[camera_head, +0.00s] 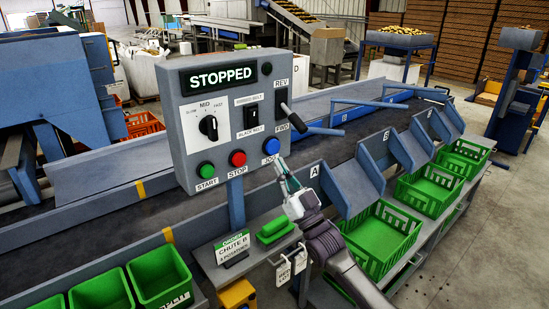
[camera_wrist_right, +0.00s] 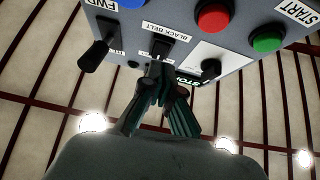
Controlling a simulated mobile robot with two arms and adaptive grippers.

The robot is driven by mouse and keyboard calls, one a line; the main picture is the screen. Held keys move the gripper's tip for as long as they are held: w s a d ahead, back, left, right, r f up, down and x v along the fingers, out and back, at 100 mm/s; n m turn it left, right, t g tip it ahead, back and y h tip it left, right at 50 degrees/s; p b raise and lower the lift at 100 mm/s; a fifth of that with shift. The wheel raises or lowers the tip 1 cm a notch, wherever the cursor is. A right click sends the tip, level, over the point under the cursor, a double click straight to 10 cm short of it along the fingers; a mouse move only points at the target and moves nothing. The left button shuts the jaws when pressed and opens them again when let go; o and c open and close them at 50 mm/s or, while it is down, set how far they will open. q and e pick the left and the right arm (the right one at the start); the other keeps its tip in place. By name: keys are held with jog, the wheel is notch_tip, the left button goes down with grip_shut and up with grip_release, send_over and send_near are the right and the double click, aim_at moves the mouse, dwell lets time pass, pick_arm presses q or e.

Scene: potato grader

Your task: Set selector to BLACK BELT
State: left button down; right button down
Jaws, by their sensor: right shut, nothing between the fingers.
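The grey control panel (camera_head: 181,125) carries the black belt selector (camera_head: 251,115), set between a pale upper label and the BLACK BELT label (camera_head: 250,134) below it. I cannot tell which way the selector is set. In the right wrist view, where the panel is upside down, the selector (camera_wrist_right: 160,46) and its BLACK BELT label (camera_wrist_right: 141,29) lie just beyond my fingertips. My right gripper (camera_head: 284,170) is shut and empty, seen at the panel's lower right edge below the JOG button. Its dark green fingers (camera_wrist_right: 160,85) also show in the wrist view; contact with the selector is not clear. My left gripper is out of view.
The panel also has a STOPPED display (camera_head: 222,77), speed knob (camera_head: 208,127), green START (camera_head: 206,169), red STOP (camera_head: 237,158), blue JOG button (camera_head: 270,147) and black FWD/REV lever (camera_head: 290,115). Below stand the CHUTE B sign (camera_head: 232,248) and green crates (camera_head: 381,236).

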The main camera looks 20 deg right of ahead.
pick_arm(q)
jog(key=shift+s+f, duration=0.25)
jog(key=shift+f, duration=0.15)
pick_arm(e)
jog(key=v, duration=0.2)
jog(key=shift+s+f, duration=0.15)
jog(key=shift+f, duration=0.1)
jog(key=shift+d, duration=0.1)
